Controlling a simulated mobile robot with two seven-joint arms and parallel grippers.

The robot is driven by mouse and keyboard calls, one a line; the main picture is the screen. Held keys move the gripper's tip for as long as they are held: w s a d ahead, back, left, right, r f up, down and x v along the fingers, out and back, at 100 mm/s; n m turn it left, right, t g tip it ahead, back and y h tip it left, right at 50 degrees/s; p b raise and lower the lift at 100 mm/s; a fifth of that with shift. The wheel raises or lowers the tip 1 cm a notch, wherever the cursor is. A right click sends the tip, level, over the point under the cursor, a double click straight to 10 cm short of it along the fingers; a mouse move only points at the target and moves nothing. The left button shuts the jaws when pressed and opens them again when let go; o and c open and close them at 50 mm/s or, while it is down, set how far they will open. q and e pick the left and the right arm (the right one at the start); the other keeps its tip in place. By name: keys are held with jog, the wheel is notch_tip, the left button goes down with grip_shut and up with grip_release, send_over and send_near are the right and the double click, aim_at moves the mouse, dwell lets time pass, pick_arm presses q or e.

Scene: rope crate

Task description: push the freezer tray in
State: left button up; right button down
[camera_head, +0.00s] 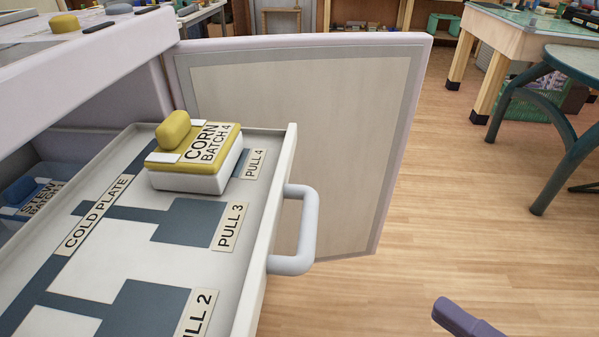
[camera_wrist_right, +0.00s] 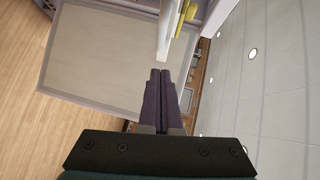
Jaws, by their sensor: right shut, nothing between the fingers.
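The freezer tray (camera_head: 276,185) is pulled out of the white freezer at the left, with its white handle (camera_head: 310,230) facing right. A yellow-lidded box labelled CORN BATCH 4 (camera_head: 193,160) sits on it by the PULL 4 label. My right gripper (camera_head: 446,312) shows as a purple fingertip at the lower right, apart from the handle, over the floor side. In the right wrist view its two purple fingers (camera_wrist_right: 160,76) are together and empty, below a pale edge of the tray or handle. My left gripper is not in view.
The open freezer door (camera_head: 300,130) stands behind the tray's far end. A blue-lidded box labelled STEW (camera_head: 38,200) is inside the freezer at the left. A wooden table and green stool (camera_head: 560,120) stand at the back right. The wood floor (camera_head: 470,220) right of the tray is clear.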

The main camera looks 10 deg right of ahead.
pick_arm(q)
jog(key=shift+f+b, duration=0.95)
jog(key=shift+b, duration=0.05)
pick_arm(e)
jog(key=s+a+x, duration=0.1)
jog(key=a+x, duration=0.1)
jog(key=x, duration=1)
jog(key=shift+a+f, duration=0.25)
jog(key=shift+a, duration=0.15)
jog(key=shift+w, duration=0.1)
